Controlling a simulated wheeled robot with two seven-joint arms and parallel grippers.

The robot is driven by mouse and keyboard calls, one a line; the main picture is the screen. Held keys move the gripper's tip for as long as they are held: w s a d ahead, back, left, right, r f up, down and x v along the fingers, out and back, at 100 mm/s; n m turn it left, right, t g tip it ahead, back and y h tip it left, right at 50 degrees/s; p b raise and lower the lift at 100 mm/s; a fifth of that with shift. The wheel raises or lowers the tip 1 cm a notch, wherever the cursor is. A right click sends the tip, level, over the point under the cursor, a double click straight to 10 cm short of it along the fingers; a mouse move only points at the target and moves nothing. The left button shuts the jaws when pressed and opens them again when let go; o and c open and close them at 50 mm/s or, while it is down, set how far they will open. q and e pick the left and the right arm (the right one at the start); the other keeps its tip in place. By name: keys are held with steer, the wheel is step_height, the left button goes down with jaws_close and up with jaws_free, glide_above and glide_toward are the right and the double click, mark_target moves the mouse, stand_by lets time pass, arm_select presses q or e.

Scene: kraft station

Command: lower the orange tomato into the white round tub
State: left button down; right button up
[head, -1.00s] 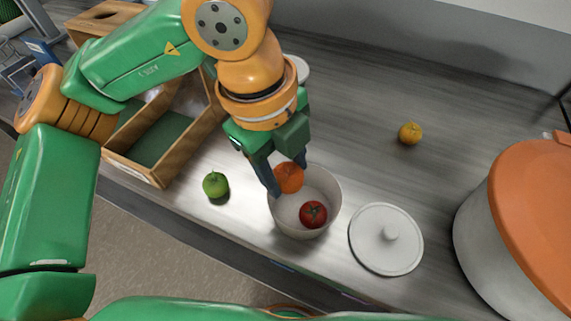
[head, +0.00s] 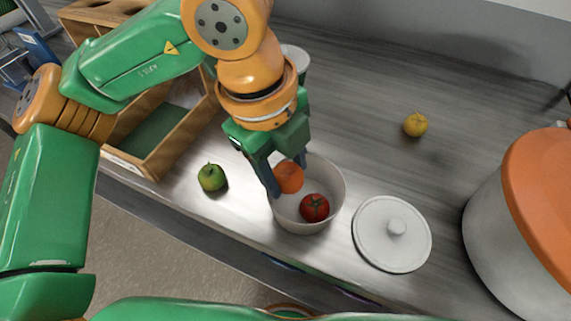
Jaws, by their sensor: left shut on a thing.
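The orange tomato (head: 289,177) is held between the fingers of my left gripper (head: 282,178). It shows over the left inner part of the white round tub (head: 333,214); I cannot tell whether it touches the wall. The tub is open and stands on the counter. A red tomato (head: 314,208) lies inside it, to the lower right of the orange one. My left fingers cover part of the tub's left rim. My right gripper is not in view.
A white round lid (head: 374,248) lies right of the tub. A green fruit (head: 211,177) sits to its left, near a wooden crate (head: 186,137). A yellow fruit (head: 415,125) lies farther back. A large pot with an orange lid (head: 540,190) stands at the right.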

arm_select(q)
steer(key=shift+c, duration=0.9)
jaws_free()
